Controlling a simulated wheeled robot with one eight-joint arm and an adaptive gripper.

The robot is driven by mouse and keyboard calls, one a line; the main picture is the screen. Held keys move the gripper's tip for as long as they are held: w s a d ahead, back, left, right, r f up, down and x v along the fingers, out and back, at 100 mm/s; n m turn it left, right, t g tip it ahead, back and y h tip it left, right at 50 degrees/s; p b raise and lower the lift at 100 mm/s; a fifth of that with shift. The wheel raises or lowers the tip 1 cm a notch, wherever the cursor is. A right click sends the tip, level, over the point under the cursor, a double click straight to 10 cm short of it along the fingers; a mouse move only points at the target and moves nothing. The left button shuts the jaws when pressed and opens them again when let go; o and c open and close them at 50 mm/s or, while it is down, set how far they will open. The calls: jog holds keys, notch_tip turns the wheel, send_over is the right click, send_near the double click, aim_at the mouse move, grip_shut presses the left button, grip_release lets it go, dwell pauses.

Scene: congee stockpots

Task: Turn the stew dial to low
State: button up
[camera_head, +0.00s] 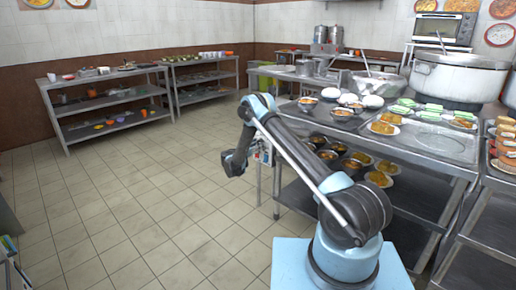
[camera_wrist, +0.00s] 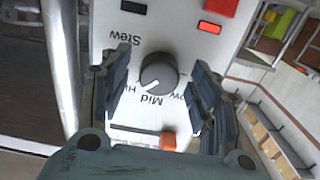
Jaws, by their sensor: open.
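The stew dial is a dark round knob (camera_wrist: 159,72) on a white control panel (camera_wrist: 110,35) in the wrist view. A pale pointer mark on it points to the lower left of the picture, near the "Mid" and "Hi" lettering. My gripper (camera_wrist: 160,82) is open, one finger on each side of the knob, with visible gaps. In the head view, my gripper (camera_head: 232,163) is beside the worktable's left end; the dial cannot be made out there.
The panel has a bright red indicator (camera_wrist: 210,28), a red switch (camera_wrist: 222,7) and a dark rectangle (camera_wrist: 132,7). A small orange-red part (camera_wrist: 168,141) shows below the knob. The steel worktable (camera_head: 450,165) with food stands right of my arm. Open tiled floor (camera_head: 140,200) lies left.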

jog(key=shift+c, duration=0.5)
jog(key=c, duration=0.9)
jog(key=shift+d, duration=0.1)
jog(key=shift+c, duration=0.3)
jog(key=shift+r+n, duration=0.15)
jog(key=shift+n, duration=8.75)
